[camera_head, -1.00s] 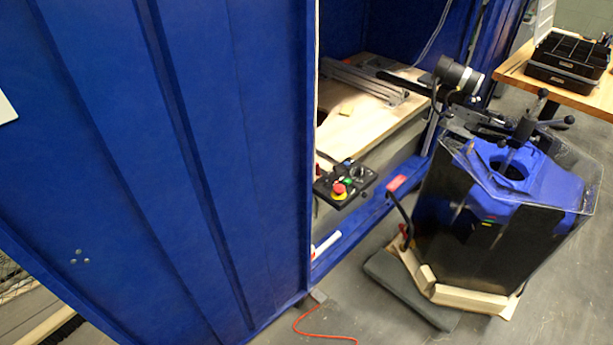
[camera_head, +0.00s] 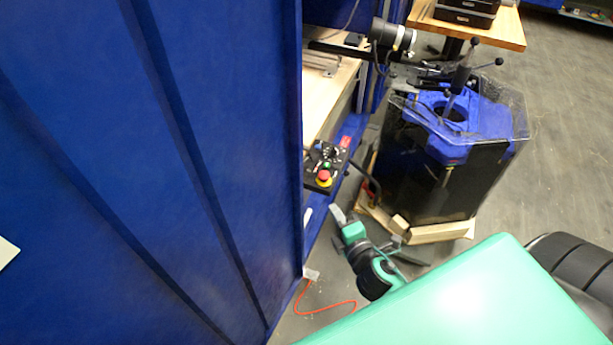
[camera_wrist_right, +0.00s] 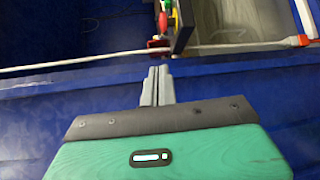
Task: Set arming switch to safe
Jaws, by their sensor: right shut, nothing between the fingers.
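The control box (camera_head: 311,180) is a small black panel on the front of the blue container. It carries a red button on a yellow base (camera_head: 324,177), a green button and several dark knobs. I cannot tell which knob is the arming switch. My right gripper (camera_head: 338,214) is below and slightly right of the box, apart from it. In the right wrist view its fingers (camera_wrist_right: 158,72) are shut and empty. They point toward the edge-on box (camera_wrist_right: 183,22) at the top, where red, yellow and green parts show. My left gripper is not in view.
The blue container wall (camera_head: 200,150) fills the left. A black tank with a blue top (camera_head: 440,170) stands right of the box on a wooden base. A wooden bench top (camera_head: 325,95) lies behind the box. An orange cable (camera_head: 325,310) lies on the floor.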

